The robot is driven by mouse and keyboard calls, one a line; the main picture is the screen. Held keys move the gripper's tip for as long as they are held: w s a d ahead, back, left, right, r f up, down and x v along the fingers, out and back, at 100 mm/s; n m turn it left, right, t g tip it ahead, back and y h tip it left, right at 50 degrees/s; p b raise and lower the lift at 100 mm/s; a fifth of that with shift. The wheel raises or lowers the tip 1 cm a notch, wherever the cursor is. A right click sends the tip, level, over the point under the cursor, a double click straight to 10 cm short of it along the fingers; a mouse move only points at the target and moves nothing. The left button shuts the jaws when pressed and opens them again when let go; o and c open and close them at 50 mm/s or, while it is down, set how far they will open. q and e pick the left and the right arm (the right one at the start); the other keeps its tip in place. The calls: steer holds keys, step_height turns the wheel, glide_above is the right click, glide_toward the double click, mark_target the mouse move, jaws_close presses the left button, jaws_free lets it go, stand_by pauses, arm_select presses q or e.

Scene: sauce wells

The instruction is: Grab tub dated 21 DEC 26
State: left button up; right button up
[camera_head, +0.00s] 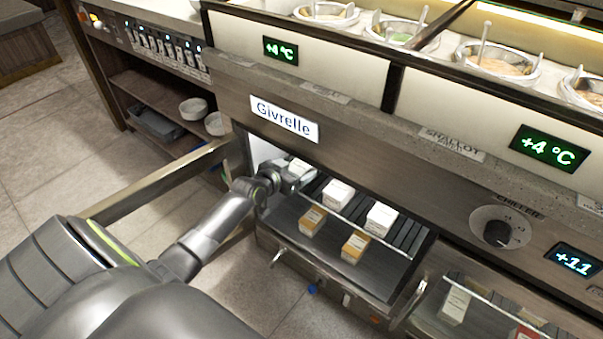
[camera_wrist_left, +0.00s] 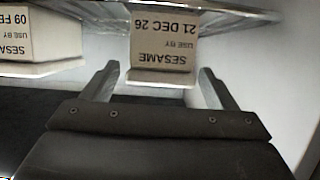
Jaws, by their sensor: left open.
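The tub dated 21 DEC 26 (camera_wrist_left: 163,48) is labelled SESAME and shows upside down in the left wrist view. My left gripper (camera_wrist_left: 159,70) is open, with one finger on each side of the tub's near end. A gap shows between each finger and the tub. In the head view my left gripper (camera_head: 291,181) reaches into the open drawer at its back left, at a white tub (camera_head: 299,167) partly hidden by the gripper. A second SESAME tub (camera_wrist_left: 38,40), dated 09 FE with the rest cut off, sits to the left in the wrist view. My right gripper is not in view.
Two more white tubs (camera_head: 338,194) (camera_head: 381,219) stand in the drawer's back row. Two tan-fronted tubs (camera_head: 312,221) (camera_head: 355,247) stand nearer. A clear rail (camera_wrist_left: 200,12) crosses above in the wrist view. The counter front (camera_head: 380,140) overhangs the drawer.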

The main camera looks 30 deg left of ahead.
arm_select(q)
steer(key=shift+b+x, duration=0.35)
steer(key=shift+x, duration=1.15)
steer(key=c, duration=1.3)
steer(key=shift+o, duration=0.2)
steer(key=shift+r, duration=0.1)
